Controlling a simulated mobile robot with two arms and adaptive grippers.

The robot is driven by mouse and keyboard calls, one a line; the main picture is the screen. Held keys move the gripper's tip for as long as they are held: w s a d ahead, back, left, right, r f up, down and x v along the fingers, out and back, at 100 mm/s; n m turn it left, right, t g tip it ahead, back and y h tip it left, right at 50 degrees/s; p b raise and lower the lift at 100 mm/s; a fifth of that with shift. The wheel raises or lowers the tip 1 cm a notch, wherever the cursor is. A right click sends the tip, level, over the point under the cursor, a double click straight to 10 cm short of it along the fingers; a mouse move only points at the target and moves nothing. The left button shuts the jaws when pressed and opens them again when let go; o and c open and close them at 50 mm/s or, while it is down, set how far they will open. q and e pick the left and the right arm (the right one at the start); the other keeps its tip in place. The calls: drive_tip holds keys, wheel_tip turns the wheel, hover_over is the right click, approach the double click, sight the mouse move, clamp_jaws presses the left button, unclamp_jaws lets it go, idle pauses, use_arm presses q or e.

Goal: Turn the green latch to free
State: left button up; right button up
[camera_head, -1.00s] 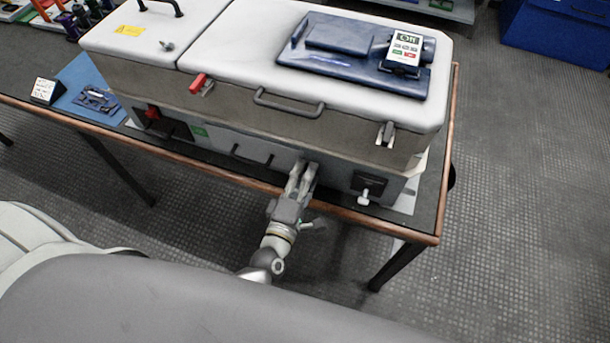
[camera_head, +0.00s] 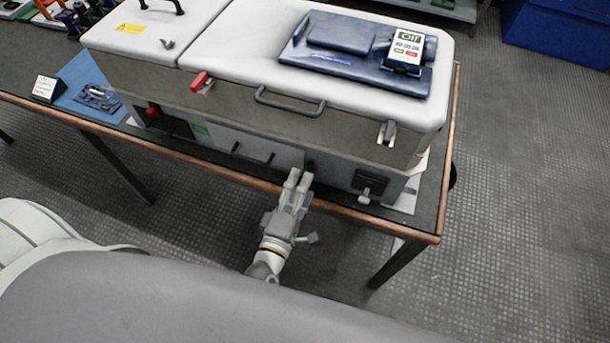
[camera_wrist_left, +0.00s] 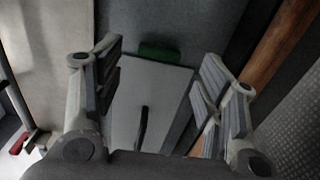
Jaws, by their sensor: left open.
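A green piece (camera_wrist_left: 158,52) shows at the top of a grey panel in the left wrist view, between my open fingers but beyond them. A green patch (camera_head: 200,130) also shows on the cabinet's lower front in the head view. I cannot tell whether either is the latch itself. My left gripper (camera_head: 298,179) is open and empty, just in front of the cabinet's lower front. Its fingers hide part of that front. The cabinet (camera_head: 225,110) has a white lid and a grey front. My right gripper is not in view.
A red latch (camera_head: 200,82) and a pale latch (camera_head: 386,132) sit along the lid's front edge, with a dark handle (camera_head: 290,104) between them. A black switch with a pale lever (camera_head: 368,184) is right of my gripper. The wooden table edge (camera_head: 345,211) runs below.

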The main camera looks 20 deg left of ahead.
use_arm(q)
drive_tip(key=s, duration=0.8)
drive_tip(key=shift+s+a, duration=0.15)
drive_tip(key=shift+s, duration=0.05)
